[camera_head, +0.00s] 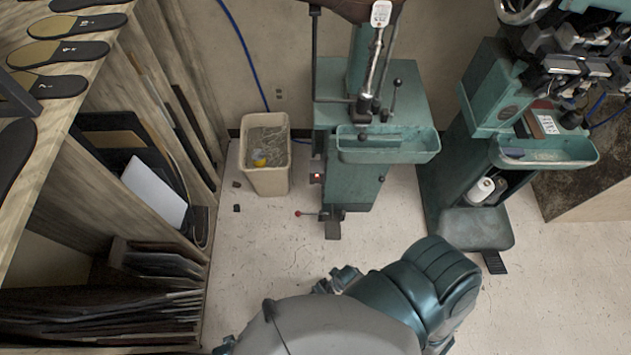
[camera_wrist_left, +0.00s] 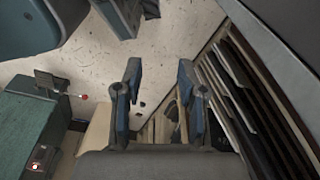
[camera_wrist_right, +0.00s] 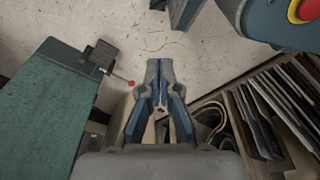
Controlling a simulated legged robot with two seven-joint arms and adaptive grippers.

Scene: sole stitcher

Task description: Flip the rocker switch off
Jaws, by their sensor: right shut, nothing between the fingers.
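The rocker switch (camera_head: 316,177) shows as a small red-lit spot on the left side of the green sole stitcher (camera_head: 352,190) in the head view. It also shows, lit red, at the lower left of the left wrist view (camera_wrist_left: 36,167). I cannot tell its rocker position. My left gripper (camera_wrist_left: 160,78) is open and empty, apart from the switch. My right gripper (camera_wrist_right: 160,66) is shut and empty, beside the green machine body. I cannot make out the switch in the right wrist view.
A red-knobbed lever (camera_head: 298,213) sticks out low from the stitcher. A beige bin (camera_head: 265,178) stands to its left. A wooden rack (camera_head: 165,100) with soles and sheets fills the left side. A second green machine (camera_head: 455,165) stands at right. Some floor is clear between.

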